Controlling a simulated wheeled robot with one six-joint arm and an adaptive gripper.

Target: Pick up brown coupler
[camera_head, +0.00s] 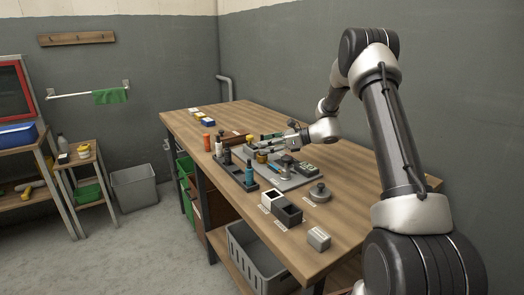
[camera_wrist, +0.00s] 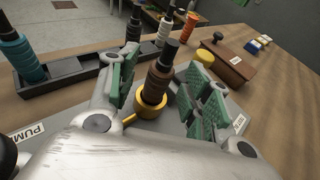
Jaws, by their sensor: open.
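The brown coupler (camera_wrist: 158,84), with a dark upper part, stands upright in a golden ring holder (camera_wrist: 148,109) in the middle of the wrist view. My gripper (camera_wrist: 165,76) is open, its green-padded fingers on either side of the coupler. In the head view my gripper (camera_head: 277,142) reaches over the grey board (camera_head: 293,181) on the workbench, where the coupler is too small to make out clearly.
A dark rack (camera_wrist: 72,80) holds a teal coupler (camera_wrist: 22,52) and black and white ones behind the gripper. An orange piece (camera_wrist: 188,27), a yellow cap (camera_wrist: 203,57) and a brown block (camera_wrist: 228,64) stand nearby. Open boxes (camera_head: 288,211) sit at the bench's front; its far right is clear.

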